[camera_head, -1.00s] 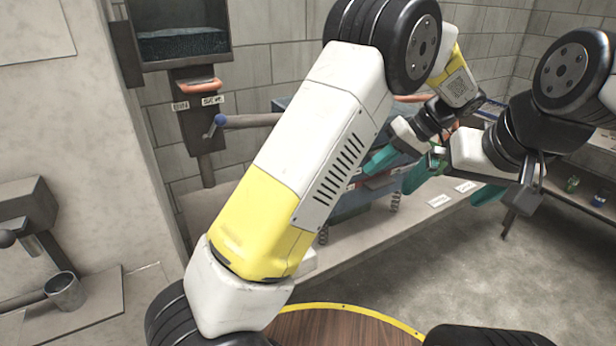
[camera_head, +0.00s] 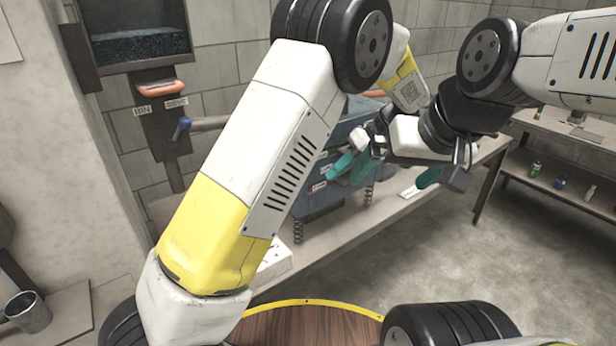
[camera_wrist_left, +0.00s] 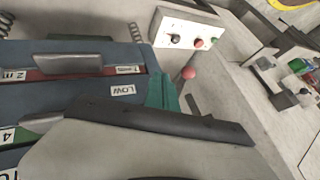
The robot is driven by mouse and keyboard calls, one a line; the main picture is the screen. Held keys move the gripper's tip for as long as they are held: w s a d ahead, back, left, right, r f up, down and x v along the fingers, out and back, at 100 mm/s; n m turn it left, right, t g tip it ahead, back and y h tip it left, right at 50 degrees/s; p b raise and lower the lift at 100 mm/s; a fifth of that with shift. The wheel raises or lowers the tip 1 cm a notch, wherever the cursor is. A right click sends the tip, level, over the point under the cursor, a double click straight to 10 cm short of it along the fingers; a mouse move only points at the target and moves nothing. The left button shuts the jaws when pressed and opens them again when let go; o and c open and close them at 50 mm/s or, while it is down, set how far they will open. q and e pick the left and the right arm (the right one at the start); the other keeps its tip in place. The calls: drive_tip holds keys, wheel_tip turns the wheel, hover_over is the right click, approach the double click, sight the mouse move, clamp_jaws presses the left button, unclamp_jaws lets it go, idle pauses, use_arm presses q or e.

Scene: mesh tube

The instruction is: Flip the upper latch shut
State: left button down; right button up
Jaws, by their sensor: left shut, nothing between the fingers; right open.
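The blue-grey stacked sieve unit (camera_head: 318,212) stands on springs on the bench, partly behind my arm. In the left wrist view its front (camera_wrist_left: 85,95) is near, with a red strip, number tags and a tag that seems to read LOW (camera_wrist_left: 122,90). A lever with a red ball end (camera_wrist_left: 189,73) is just right of my left fingertips. I cannot tell whether it is the upper latch. My left gripper (camera_head: 340,164) has its teal fingers together, empty; they also show in the left wrist view (camera_wrist_left: 163,93). My right gripper (camera_head: 396,173) is open, close to its right.
A white control box (camera_wrist_left: 185,38) with a black knob and red button stands by the unit. A shelf table (camera_head: 560,180) is at the right. The floor between is clear.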

use_arm(q)
drive_tip(key=s+a+f, duration=0.1)
drive_tip(key=a+f, duration=0.2)
drive_tip(key=a, duration=0.4)
drive_tip(key=shift+s+f, duration=0.15)
drive_tip(key=shift+f, duration=0.25)
